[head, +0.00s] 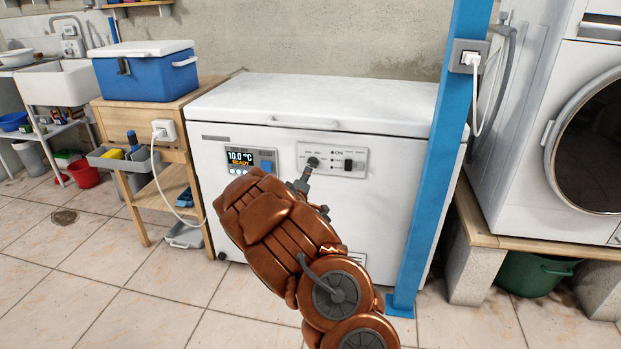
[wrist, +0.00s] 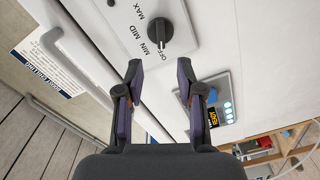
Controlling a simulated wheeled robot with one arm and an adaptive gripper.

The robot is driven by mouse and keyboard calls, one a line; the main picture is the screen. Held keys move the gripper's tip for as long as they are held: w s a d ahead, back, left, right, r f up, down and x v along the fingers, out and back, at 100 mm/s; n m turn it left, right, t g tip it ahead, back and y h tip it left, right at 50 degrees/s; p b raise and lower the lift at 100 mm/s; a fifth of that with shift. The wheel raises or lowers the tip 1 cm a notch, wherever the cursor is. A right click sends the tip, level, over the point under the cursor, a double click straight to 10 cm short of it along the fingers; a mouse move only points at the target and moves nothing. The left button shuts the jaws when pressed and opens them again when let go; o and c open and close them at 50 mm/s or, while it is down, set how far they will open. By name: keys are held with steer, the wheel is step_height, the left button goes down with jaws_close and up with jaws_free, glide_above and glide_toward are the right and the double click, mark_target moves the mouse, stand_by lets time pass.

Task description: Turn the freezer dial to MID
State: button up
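The white chest freezer (head: 320,100) stands against the wall in the head view. Its dial (head: 313,162) is a dark knob on the grey front panel, close to my gripper (head: 303,178). In the wrist view the dial (wrist: 157,42) shows with the labels OFF, MIN, MID and MAX. The knob's bar lies toward the OFF and MIN side; its exact setting is hard to read. My gripper (wrist: 160,73) is open and empty, with its two fingers apart. The dial is just beyond the gap between the fingertips and appears untouched.
A lit display (head: 241,158) reads 10.0 °C and READY, left of the dial. A black switch (head: 348,165) sits to the dial's right. A blue post (head: 433,150) stands before the freezer's right end. A wooden stand (head: 150,107) with a blue cooler (head: 148,76) is left.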

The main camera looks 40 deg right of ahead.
mark_target(312, 166)
steer(key=shift+s+b+x, duration=0.1)
steer(key=shift+b+x, duration=0.3)
steer(key=shift+x, duration=1.65)
steer(key=shift+s+b+x, duration=0.15)
steer(key=shift+b+x, duration=0.2)
steer(key=shift+x, duration=1.7)
steer(key=shift+d+f, duration=0.1)
steer(key=shift+f, duration=0.05)
jaws_close()
